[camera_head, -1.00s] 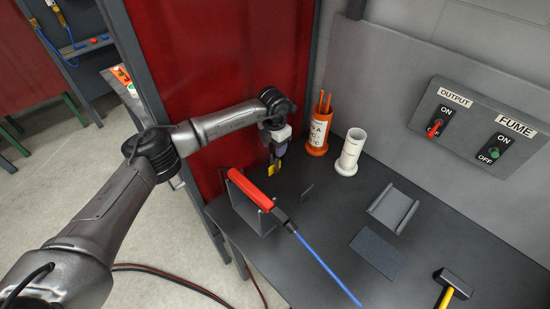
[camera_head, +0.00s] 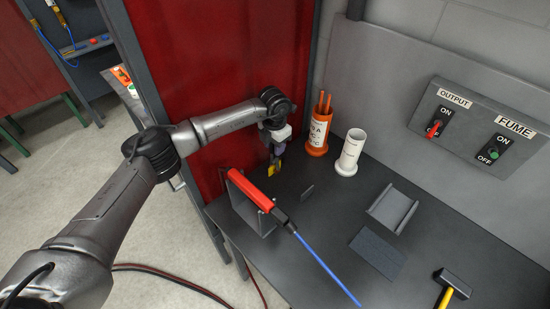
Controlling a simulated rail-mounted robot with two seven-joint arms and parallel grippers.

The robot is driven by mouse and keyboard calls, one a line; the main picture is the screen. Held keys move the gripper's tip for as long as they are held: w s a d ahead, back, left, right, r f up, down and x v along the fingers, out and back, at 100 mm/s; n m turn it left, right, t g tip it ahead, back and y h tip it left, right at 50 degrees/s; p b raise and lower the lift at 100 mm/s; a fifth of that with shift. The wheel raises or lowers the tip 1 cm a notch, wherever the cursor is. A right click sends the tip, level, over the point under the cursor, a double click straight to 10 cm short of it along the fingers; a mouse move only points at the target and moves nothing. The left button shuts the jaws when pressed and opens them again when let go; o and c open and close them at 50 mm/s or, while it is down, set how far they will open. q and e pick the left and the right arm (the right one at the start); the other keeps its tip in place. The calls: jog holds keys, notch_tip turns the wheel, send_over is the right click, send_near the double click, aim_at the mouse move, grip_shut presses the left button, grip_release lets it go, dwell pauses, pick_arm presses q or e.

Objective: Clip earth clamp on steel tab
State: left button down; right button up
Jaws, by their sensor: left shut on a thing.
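My left gripper (camera_head: 275,155) hangs over the back left of the dark bench top, in front of the red curtain. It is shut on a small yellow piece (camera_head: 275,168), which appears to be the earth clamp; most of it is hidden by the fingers. A small upright grey plate (camera_head: 307,192), seemingly the steel tab, stands on the bench to the right of and nearer than the gripper. The clamp and tab are apart. My right gripper is not in view.
A red-handled tool (camera_head: 250,190) with a blue cable rests on a grey stand (camera_head: 238,205) near the tab. An orange rod holder (camera_head: 318,135) and a white cup (camera_head: 349,155) stand behind. A grey channel (camera_head: 392,208), a flat plate (camera_head: 378,254) and a hammer (camera_head: 453,284) lie right.

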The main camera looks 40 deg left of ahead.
pick_arm(q)
jog(key=shift+r+p, duration=2.25)
jog(key=shift+r, duration=0.65)
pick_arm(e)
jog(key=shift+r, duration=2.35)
